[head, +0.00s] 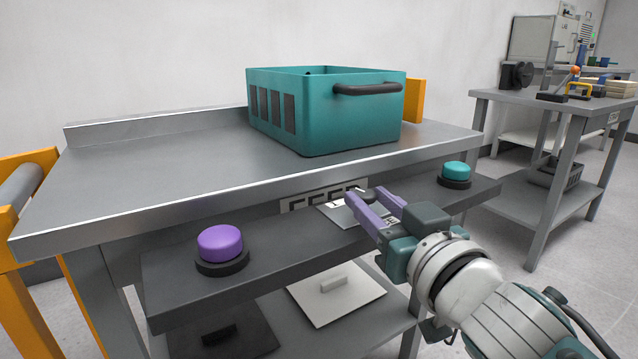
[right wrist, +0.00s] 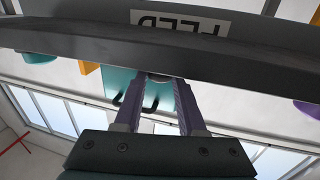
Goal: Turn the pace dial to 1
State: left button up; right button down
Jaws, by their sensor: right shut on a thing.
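The pace dial (head: 369,194) is a small dark knob on a pale plate (head: 338,213) on the front shelf of the grey table. My right gripper (head: 373,200) reaches in from the lower right, its two purple fingers on either side of the knob and shut on it. In the right wrist view, the gripper (right wrist: 158,88) has a small grey part of the dial (right wrist: 158,77) between its fingertips. The fingers hide much of the dial and plate, and I cannot read its setting. My left gripper is not in view.
A purple button (head: 220,242) stands left on the shelf and a teal button (head: 456,173) right. A teal crate (head: 345,125) with a dark handle sits on the tabletop. A FEED label (right wrist: 180,24) is by the shelf. Another table (head: 560,115) stands at the back right.

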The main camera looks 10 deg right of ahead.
jog(key=n+y, duration=0.1)
jog(key=y+p, duration=0.1)
jog(key=shift+w+d+r+n+y, duration=0.1)
jog(key=shift+d+r+n+y, duration=0.1)
jog(key=shift+d+n+y, duration=0.2)
jog(key=shift+f+n+g+y, duration=0.15)
jog(key=shift+n+g+y, duration=0.3)
jog(key=shift+y, duration=0.25)
jog(key=shift+w+d+f+n+g+y, duration=0.15)
jog(key=shift+n+g+y, duration=0.15)
jog(key=shift+y, duration=0.3)
jog(key=shift+d+n+g+y+b, duration=0.1)
jog(key=shift+n+g+y+b, duration=0.15)
jog(key=shift+n+y+b, duration=0.3)
jog(key=n+g+y+b, duration=0.2)
jog(key=y+b, duration=0.1)
jog(key=shift+w+d+f, duration=0.15)
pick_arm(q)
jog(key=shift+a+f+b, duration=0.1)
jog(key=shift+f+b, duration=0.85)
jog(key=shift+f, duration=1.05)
pick_arm(e)
jog(key=shift+r+n+g+y, duration=0.2)
jog(key=shift+n+g+y, duration=0.6)
jog(key=shift+g+y, duration=0.1)
jog(key=c, duration=0.5)
grip_release()
